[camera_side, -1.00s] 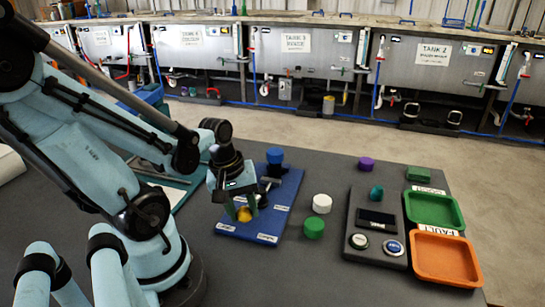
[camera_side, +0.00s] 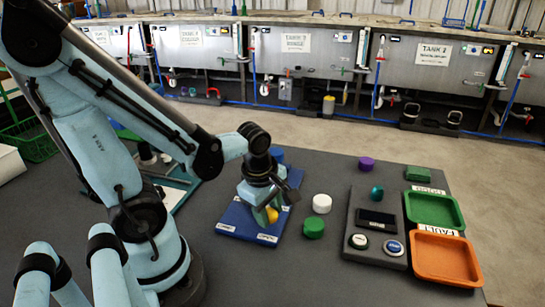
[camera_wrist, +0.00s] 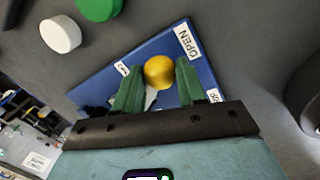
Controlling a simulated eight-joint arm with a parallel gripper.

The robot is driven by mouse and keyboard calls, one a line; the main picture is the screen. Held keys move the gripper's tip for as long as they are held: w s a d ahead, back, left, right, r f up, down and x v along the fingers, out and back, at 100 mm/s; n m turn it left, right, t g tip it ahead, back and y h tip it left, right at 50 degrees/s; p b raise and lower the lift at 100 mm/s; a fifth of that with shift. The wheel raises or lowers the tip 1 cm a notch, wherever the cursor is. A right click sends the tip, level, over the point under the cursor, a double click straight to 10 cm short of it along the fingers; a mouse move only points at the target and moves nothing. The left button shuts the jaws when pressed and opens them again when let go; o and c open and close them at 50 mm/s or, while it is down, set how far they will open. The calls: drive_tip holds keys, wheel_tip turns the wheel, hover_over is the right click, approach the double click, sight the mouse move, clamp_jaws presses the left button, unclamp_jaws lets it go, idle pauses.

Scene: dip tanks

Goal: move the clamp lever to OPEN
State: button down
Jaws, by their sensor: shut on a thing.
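The clamp lever's yellow knob (camera_side: 272,215) is between the green fingers of my gripper (camera_side: 265,214), low over the blue clamp base (camera_side: 232,221). In the wrist view the yellow knob (camera_wrist: 159,72) sits between the two fingertips of my gripper (camera_wrist: 159,66), which are shut on it. The OPEN label (camera_wrist: 187,42) is just beside the knob, near the base's corner. The lever's pale arm (camera_wrist: 151,98) shows partly between the fingers. My gripper hides most of the lever and the clamp body in the side view.
White (camera_side: 321,203) and green (camera_side: 314,228) cylinders stand right of the base. Further right are a dark panel with buttons (camera_side: 377,223), a green tray (camera_side: 459,212) and an orange tray (camera_side: 472,272). A purple piece (camera_side: 366,163) lies behind. The front table area is clear.

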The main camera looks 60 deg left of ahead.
drive_tip(key=shift+a, duration=0.1)
idle(0.4)
drive_tip(key=c, duration=0.7)
unclamp_jaws()
drive_tip(key=shift+s+d+r, duration=0.2)
drive_tip(key=shift+s+r, duration=0.15)
drive_tip(key=shift+r, duration=1.65)
drive_tip(key=shift+s+d+r, duration=0.15)
drive_tip(key=shift+s+r, duration=0.15)
drive_tip(key=shift+r, duration=1.65)
drive_tip(key=shift+s+d+r, duration=0.2)
drive_tip(key=shift+s+r, duration=0.15)
drive_tip(key=shift+r, duration=1.65)
drive_tip(key=shift+w, duration=0.1)
